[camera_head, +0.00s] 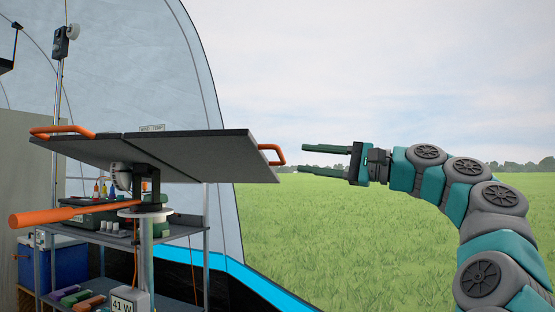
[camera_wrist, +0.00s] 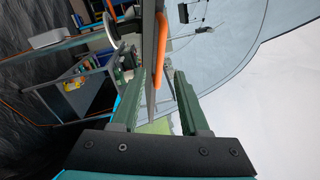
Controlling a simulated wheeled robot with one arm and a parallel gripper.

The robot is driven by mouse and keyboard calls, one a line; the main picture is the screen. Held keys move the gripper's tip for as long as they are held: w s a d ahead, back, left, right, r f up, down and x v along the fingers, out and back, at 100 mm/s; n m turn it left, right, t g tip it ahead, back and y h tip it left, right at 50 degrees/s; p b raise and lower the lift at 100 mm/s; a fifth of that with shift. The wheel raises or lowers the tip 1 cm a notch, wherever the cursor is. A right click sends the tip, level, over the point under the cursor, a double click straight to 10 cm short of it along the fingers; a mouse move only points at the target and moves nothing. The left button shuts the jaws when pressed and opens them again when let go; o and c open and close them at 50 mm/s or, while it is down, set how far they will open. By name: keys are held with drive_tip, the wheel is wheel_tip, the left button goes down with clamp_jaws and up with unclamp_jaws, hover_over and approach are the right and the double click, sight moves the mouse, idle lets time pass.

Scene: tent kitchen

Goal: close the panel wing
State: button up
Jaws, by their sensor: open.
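A dark grey panel (camera_head: 165,150) is mounted on a post, tilted, with a seam dividing its underside. Its right wing (camera_head: 215,150) carries an orange handle (camera_head: 275,154) on the right edge. Another orange handle (camera_head: 62,131) is at the left edge. My gripper (camera_head: 303,158) is open and empty, just right of the right handle, its fingers pointing at it with a small gap. In the wrist view the panel (camera_wrist: 150,48) appears almost edge-on, with an orange handle (camera_wrist: 163,45) beyond and between the green fingers. I cannot tell the wing's exact angle.
Below the panel are an orange lever (camera_head: 75,213), a post (camera_head: 146,250) and a metal shelf (camera_head: 185,231) with small items. A blue cooler (camera_head: 65,262) stands at left. The tent wall (camera_head: 150,70) is behind. Open grass and free air lie to the right.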

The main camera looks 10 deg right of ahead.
sight(280, 156)
drive_tip(key=x, duration=0.7)
drive_tip(key=shift+a+b, duration=0.3)
drive_tip(key=shift+c, duration=0.2)
clamp_jaws()
idle(0.9)
